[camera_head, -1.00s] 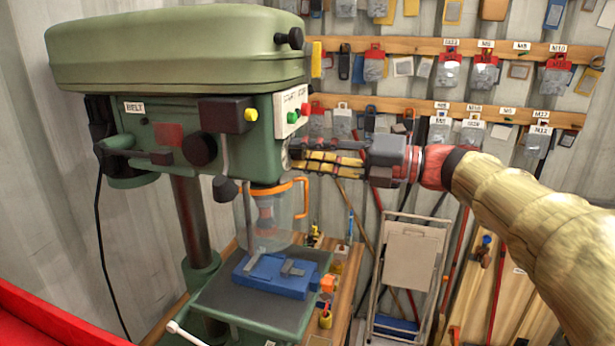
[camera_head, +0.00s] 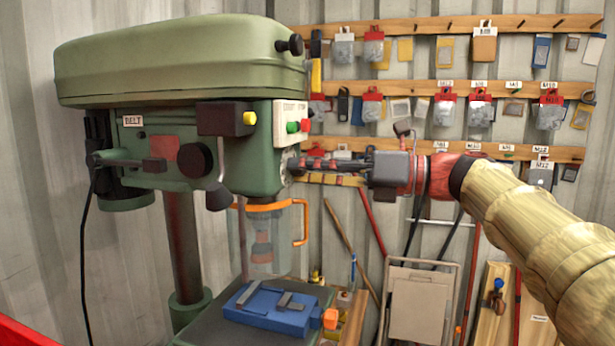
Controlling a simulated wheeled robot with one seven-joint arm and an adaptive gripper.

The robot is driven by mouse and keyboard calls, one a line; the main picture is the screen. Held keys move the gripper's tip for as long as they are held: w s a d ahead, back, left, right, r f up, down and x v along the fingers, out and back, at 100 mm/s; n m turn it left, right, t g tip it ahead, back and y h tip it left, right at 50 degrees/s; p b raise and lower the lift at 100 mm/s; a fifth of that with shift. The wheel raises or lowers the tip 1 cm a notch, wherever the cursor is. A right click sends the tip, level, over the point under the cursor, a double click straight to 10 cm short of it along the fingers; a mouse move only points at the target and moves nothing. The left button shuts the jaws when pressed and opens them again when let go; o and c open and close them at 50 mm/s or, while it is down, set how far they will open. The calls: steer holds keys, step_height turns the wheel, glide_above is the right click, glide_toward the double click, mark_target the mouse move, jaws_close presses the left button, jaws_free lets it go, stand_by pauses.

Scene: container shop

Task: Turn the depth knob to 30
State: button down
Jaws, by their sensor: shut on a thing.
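A green drill press (camera_head: 180,60) stands at the left with its head turned partly toward me. My gripper (camera_head: 303,165) reaches in from the right, its fingertips at the right side of the press head, below the start and stop box (camera_head: 291,124). It is shut on the depth knob (camera_head: 294,163), which sits low on that side and is mostly hidden by the fingers. The knob's scale and its reading are too small to make out.
A clear guard with an orange rim and handle (camera_head: 301,222) hangs below the head. A blue vise (camera_head: 268,307) sits on the press table. A folded step stool (camera_head: 421,305) and wall rails (camera_head: 400,88) with hanging packets are behind my arm.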

steer(key=shift+f, duration=0.15)
steer(key=c, duration=1.5)
jaws_free()
steer(key=v, duration=1.2)
steer(key=shift+w, duration=0.1)
